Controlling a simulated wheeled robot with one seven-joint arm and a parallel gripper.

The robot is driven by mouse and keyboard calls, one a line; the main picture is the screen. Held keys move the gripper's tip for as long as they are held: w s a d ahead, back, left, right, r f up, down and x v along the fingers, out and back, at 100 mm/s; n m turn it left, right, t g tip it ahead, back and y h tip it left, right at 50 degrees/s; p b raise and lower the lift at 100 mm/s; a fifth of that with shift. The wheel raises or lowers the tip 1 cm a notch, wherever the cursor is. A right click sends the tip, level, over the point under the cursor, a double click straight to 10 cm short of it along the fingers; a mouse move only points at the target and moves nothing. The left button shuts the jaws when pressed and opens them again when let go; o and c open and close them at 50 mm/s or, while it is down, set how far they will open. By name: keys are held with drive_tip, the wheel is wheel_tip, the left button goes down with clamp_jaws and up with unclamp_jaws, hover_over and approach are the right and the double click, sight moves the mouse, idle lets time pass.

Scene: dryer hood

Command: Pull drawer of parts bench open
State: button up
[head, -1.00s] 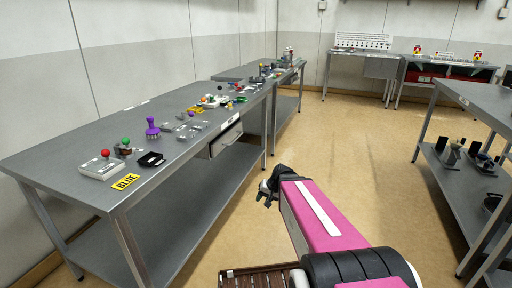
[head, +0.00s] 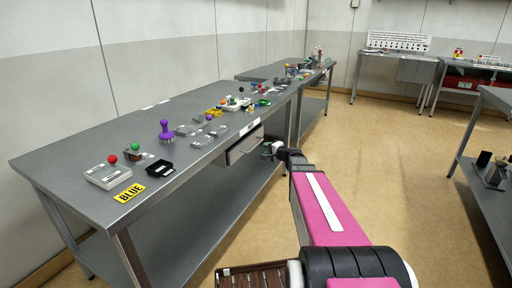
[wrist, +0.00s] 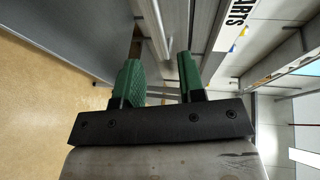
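The grey parts bench (head: 110,153) runs along the left wall in the head view. Its light grey drawer (head: 242,147) hangs under the front edge, and a bar handle shows on its front. A white label (wrist: 243,22) ending in "ARTS" is beside the drawer in the wrist view. My gripper (head: 272,149) is just right of the drawer front. In the wrist view its two green fingers (wrist: 159,76) are spread apart with nothing held. The handle bar (wrist: 158,28) lies ahead of the gap between them; contact is not visible.
Buttons, a purple knob (head: 165,130) and small parts stand on the bench top. A lower shelf (head: 205,218) runs beneath. Another bench (head: 490,165) stands at the right. The tan floor (head: 405,170) between is clear.

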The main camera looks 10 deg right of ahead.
drive_tip(key=x, duration=0.9)
drive_tip(key=shift+w+a+f, duration=0.1)
clamp_jaws()
